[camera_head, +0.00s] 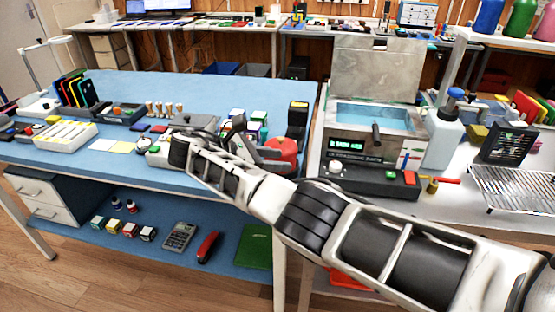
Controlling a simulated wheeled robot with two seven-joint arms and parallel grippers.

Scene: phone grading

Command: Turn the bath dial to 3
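The ultrasonic bath (352,150) stands on the right bench, with its grey lid (378,70) raised, bluish water in its basin and a lit green display on its front. A pale round dial (336,168) is at the lower left of its front; its setting is too small to read. My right gripper (258,143) is over the blue table, left of the bath and clear of the dial. Its fingers look apart, with nothing seen held. My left gripper is out of view.
A dark box (375,182) with a red end lies before the bath. A white bottle (442,135) and a wire rack (510,190) stand to the right.

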